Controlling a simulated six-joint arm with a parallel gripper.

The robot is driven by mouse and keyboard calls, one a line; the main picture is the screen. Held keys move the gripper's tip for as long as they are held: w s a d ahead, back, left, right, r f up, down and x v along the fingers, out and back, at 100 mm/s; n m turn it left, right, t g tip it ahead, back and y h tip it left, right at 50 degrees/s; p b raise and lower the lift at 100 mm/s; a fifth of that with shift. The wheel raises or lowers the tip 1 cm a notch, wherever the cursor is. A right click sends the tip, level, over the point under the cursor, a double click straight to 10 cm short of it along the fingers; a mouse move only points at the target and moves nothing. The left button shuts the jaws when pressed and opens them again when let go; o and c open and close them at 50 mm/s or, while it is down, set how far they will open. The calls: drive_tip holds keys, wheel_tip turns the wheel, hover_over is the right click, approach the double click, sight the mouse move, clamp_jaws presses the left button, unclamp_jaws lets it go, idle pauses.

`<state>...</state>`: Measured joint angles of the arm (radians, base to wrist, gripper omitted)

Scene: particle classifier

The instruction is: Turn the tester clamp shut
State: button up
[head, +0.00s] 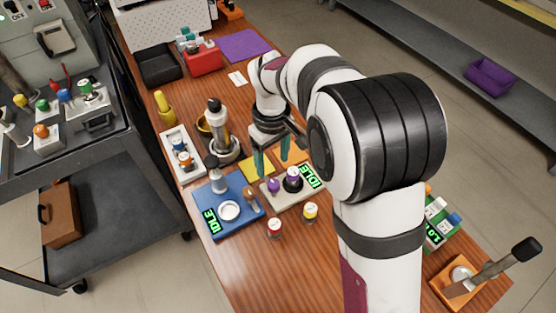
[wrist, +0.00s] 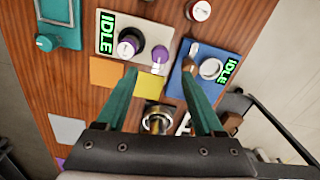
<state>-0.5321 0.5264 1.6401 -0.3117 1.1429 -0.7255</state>
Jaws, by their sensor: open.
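Two devices with green IDLE displays stand on the wooden table; I cannot tell for sure which is the tester. The beige one (head: 281,200) has a black round part with a purple top (head: 292,180) and a smaller purple knob (head: 273,186). The blue one (head: 217,196) has a pale round dish (head: 229,211) and a brown-tipped handle (head: 250,194). My gripper (head: 272,164) is open and empty, its teal fingers pointing down above the table behind the beige device. In the wrist view, its fingertips (wrist: 159,71) frame the smaller purple knob (wrist: 159,55), with the brown handle (wrist: 192,52) beside the right fingertip.
Yellow (head: 257,168) and orange (wrist: 104,72) pads lie by the beige device. A metal instrument (head: 219,135) stands left of my gripper. An orange lever device (head: 462,283) is at right.

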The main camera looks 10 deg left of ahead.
sight(273, 183)
wheel_tip(273, 183, down, 9)
drive_tip(key=shift+r, duration=0.1)
clamp_jaws()
idle(0.4)
